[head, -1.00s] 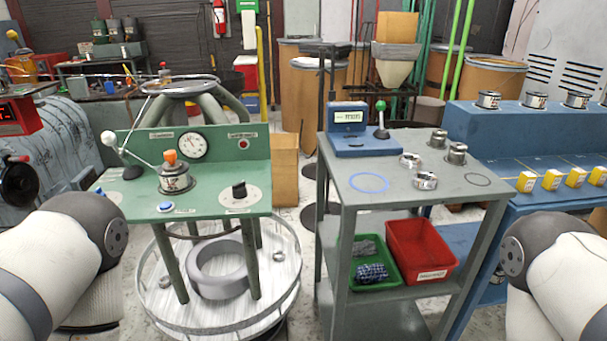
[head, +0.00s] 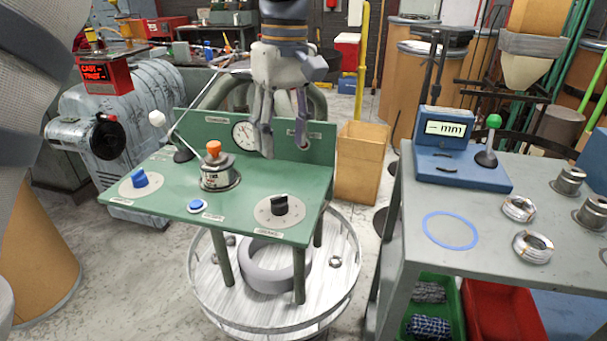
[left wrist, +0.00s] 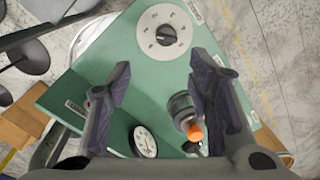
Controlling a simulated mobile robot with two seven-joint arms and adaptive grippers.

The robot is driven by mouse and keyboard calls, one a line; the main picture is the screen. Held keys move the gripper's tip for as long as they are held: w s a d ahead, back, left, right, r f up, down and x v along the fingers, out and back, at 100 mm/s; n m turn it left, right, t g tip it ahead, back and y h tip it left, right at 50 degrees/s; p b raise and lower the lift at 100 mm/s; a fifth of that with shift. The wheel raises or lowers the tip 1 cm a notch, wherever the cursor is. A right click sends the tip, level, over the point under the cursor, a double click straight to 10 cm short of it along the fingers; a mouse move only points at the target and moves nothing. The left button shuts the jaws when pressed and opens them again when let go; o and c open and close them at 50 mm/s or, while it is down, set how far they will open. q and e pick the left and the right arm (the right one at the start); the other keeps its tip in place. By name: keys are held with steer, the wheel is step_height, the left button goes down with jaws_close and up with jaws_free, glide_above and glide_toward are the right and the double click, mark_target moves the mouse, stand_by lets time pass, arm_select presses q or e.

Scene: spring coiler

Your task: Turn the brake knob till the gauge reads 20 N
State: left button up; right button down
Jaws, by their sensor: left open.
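A black knob (head: 280,205) sits on a round pale dial plate (head: 262,216) at the front right of the green bench top; it also shows in the left wrist view (left wrist: 166,35). Its label is too small to read. A white round gauge (head: 243,134) is on the green back panel, partly hidden by my gripper; its face shows in the left wrist view (left wrist: 145,141), but the reading is unclear. My left gripper (head: 284,148) hangs fingers down above the bench, behind the knob, open and empty; its spread fingers show in the wrist view (left wrist: 160,75).
A metal spool with an orange knob (head: 213,147) stands mid bench, with a white-balled lever (head: 157,118) behind it. A blue knob (head: 140,178) and blue button (head: 197,205) are on the left. A grey table (head: 385,270) is at right.

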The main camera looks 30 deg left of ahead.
mark_target(279, 204)
arm_select(q)
steer(key=f, duration=0.1)
steer(key=s+f, duration=0.1)
steer(key=f, duration=0.1)
steer(key=shift+s+f, duration=0.25)
steer(key=shift+s, duration=0.1)
step_height(279, 204, down, 8)
steer(key=shift+a+r, duration=0.1)
jaws_close()
